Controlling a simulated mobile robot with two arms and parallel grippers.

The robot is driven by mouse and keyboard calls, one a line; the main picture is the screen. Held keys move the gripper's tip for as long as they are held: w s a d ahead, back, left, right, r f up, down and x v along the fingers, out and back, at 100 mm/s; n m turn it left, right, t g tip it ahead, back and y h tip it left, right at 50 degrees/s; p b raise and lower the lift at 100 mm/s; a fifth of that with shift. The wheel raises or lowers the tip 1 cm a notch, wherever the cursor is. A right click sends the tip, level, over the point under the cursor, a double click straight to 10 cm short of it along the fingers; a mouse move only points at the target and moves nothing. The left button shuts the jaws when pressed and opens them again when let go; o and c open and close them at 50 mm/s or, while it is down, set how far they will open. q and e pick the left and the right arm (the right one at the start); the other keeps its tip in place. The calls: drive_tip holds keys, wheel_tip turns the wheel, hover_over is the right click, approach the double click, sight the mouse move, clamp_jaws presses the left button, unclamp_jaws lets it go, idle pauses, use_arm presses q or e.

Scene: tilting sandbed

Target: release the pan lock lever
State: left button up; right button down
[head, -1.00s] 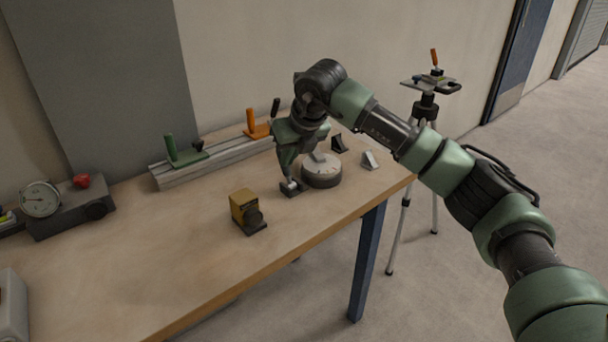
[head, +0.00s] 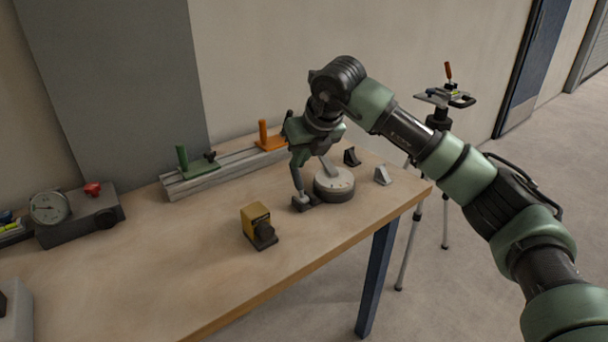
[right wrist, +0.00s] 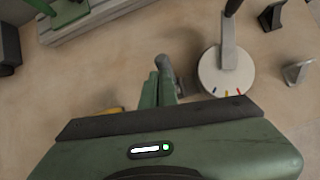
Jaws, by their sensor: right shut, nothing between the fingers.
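A round dial base (head: 334,186) with a pale top stands near the table's right end. A grey arm with a dark handle rises from it, and coloured marks show on its rim in the right wrist view (right wrist: 226,72). Just left of it sits a small dark block (head: 312,204) with a short grey post. I cannot tell for certain which part is the pan lock lever. My right gripper (head: 299,186) points down at the block's post, its fingers shut and empty. In the right wrist view a grey rounded rod end (right wrist: 166,66) lies right beside the fingertips (right wrist: 155,84); contact is unclear.
A rail (head: 225,172) with green and orange clamps lies behind. Two small wedges (head: 382,175) are right of the dial. A gauge box (head: 80,219) is far left; a tripod (head: 440,120) stands beyond the table.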

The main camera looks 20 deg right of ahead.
use_arm(q)
drive_tip(key=shift+w, duration=0.55)
use_arm(e)
drive_tip(key=s+r, duration=0.2)
drive_tip(key=s+d+r, duration=0.1)
drive_tip(key=s, duration=0.1)
drive_tip(key=shift+d+r, duration=0.1)
drive_tip(key=shift+r, duration=0.3)
use_arm(q)
drive_tip(key=shift+s, duration=0.1)
